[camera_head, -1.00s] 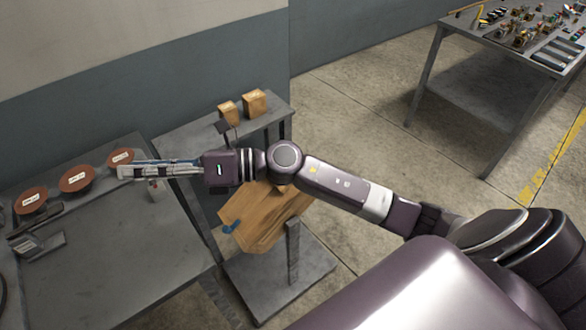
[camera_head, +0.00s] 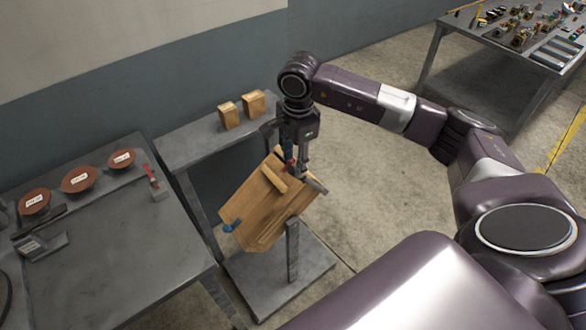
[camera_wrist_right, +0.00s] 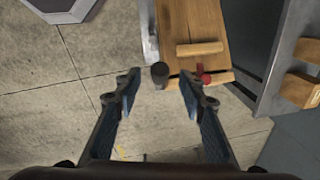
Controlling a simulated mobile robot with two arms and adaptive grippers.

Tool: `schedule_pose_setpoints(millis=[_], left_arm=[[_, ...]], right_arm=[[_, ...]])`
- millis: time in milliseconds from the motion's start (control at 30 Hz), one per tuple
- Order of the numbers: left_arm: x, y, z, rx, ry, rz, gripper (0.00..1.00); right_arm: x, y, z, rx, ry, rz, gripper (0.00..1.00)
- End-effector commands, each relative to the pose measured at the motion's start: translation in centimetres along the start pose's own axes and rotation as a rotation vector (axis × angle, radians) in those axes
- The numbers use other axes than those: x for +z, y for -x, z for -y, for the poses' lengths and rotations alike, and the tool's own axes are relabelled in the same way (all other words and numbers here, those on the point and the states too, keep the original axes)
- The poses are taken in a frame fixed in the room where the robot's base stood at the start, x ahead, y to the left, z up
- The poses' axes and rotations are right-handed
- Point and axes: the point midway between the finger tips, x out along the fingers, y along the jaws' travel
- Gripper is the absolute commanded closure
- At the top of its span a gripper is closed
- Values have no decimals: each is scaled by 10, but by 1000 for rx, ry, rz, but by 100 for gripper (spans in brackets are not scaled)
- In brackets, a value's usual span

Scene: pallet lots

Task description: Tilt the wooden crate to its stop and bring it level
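The wooden crate (camera_head: 262,212) sits tilted on a grey metal stand (camera_head: 293,252). It has a wooden bar across its face and a blue piece at its lower left corner. My right gripper (camera_head: 298,168) points down at the crate's upper right end. In the right wrist view, its fingers (camera_wrist_right: 160,84) are spread with a gap between them. A dark round knob (camera_wrist_right: 160,73) shows between the fingertips, and I cannot tell if they touch it. The crate (camera_wrist_right: 198,28) lies beyond, with a red piece (camera_wrist_right: 203,76) near its end. My left gripper is not in view.
A grey table (camera_head: 130,245) with several reddish-brown discs (camera_head: 80,179) stands at the left. Two small wooden blocks (camera_head: 241,110) rest on a grey shelf (camera_head: 190,145) behind the crate. A cluttered workbench (camera_head: 500,60) stands at the back right. Open floor lies between.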

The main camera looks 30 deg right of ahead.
Motion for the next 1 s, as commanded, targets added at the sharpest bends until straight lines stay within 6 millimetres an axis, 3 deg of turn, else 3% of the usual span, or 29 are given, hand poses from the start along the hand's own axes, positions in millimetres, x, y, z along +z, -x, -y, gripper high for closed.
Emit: schedule_pose_setpoints(millis=[300, 633, 1000], left_arm=[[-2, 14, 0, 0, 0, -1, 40], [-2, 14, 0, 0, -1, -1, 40], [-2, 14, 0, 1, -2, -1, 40]], right_arm=[[1, -42, 0, 1, 0, 3, 63], [2, -48, 0, -1, 0, 3, 63], [2, -47, 0, -1, 0, 4, 100]])
